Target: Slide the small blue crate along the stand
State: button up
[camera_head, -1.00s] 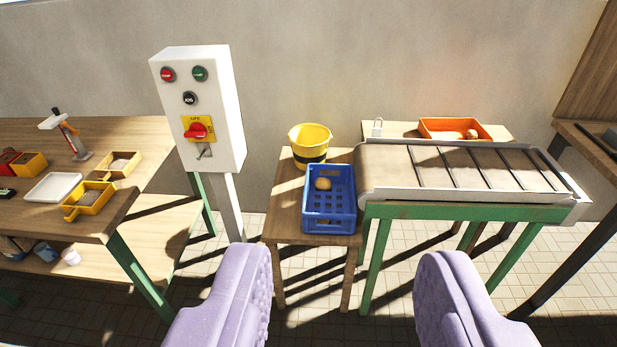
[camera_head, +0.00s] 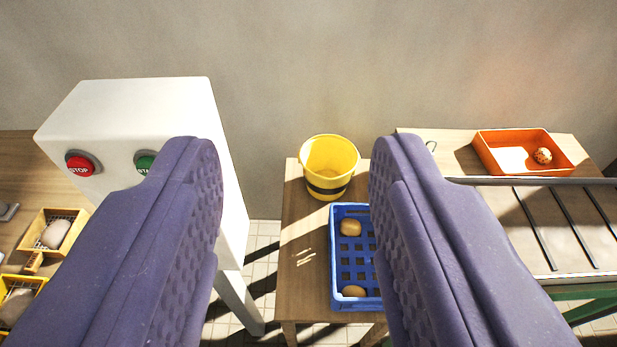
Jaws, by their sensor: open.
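The small blue crate (camera_head: 337,262) sits on the right side of the wooden stand (camera_head: 303,262). Its slatted floor holds two potatoes, one near the back (camera_head: 350,228) and one near the front (camera_head: 354,291). My gripper (camera_head: 290,160) is open and empty, with its two purple padded fingers spread wide. The right finger hides the crate's right side. From this view I cannot tell how far above the crate the fingers are.
A yellow bucket (camera_head: 329,163) stands behind the crate on the stand. The white control box (camera_head: 150,115) is close at left. A conveyor (camera_head: 545,225) borders the right, with an orange tray (camera_head: 500,137) behind it. Yellow boxes (camera_head: 53,250) stand far left.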

aim_at(372, 303)
jog(key=i+j, duration=0.2)
jog(key=i, duration=0.35)
jog(key=i+j, duration=0.2)
jog(key=i, duration=0.35)
